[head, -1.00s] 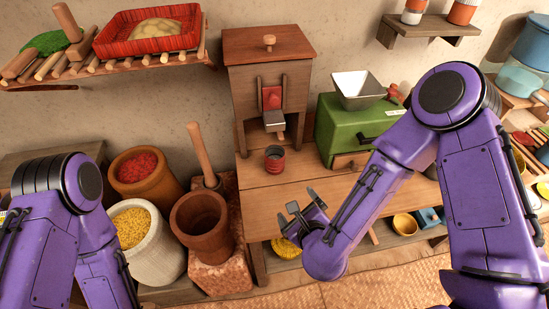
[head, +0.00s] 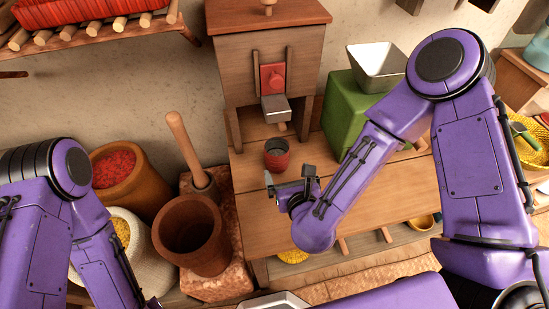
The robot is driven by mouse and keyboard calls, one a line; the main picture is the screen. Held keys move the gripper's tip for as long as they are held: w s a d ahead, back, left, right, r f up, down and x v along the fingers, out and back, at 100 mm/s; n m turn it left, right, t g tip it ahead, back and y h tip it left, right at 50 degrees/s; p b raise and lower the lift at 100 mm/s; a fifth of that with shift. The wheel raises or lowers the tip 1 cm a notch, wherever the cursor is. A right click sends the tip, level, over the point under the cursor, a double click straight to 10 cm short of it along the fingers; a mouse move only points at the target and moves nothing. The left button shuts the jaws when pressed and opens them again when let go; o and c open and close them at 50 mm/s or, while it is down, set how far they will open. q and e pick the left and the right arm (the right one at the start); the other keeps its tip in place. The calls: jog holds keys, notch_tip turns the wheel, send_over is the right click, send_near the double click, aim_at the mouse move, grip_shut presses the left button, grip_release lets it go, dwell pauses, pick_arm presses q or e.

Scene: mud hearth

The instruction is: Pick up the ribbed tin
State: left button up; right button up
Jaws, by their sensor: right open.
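The ribbed tin (head: 277,160), a small red can with a dark open top, stands upright on the wooden table (head: 260,228) in front of the wooden mill (head: 249,75). My right gripper (head: 289,179) is just in front of the tin, its two fingers apart with nothing between them. In the picture it sits just below the tin, and I see no contact. My left arm comes in at the lower left, and its gripper is not visible.
A green box (head: 344,112) with a metal hopper (head: 377,64) stands right of the tin, partly behind my right arm. A brown mortar (head: 190,235) stands left of the table. Sacks of red and yellow food stand farther left.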

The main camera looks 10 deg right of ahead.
aim_at(282, 162)
jog(key=shift+w+f, duration=0.35)
jog(key=shift+f, duration=0.1)
jog(key=p+x, duration=0.1)
jog(key=x, duration=0.3)
jog(key=shift+w, duration=0.2)
jog(key=x, duration=0.2)
jog(key=p+x, duration=0.1)
jog(key=x, duration=0.1)
jog(key=p+x, duration=0.1)
jog(key=x, duration=0.1)
jog(key=shift+s+a+f, duration=0.15)
jog(key=shift+a+f, duration=0.05)
jog(key=shift+a, duration=0.15)
pick_arm(q)
jog(key=shift+w+r, duration=0.25)
jog(key=shift+r, duration=0.9)
pick_arm(e)
jog(key=c, duration=1)
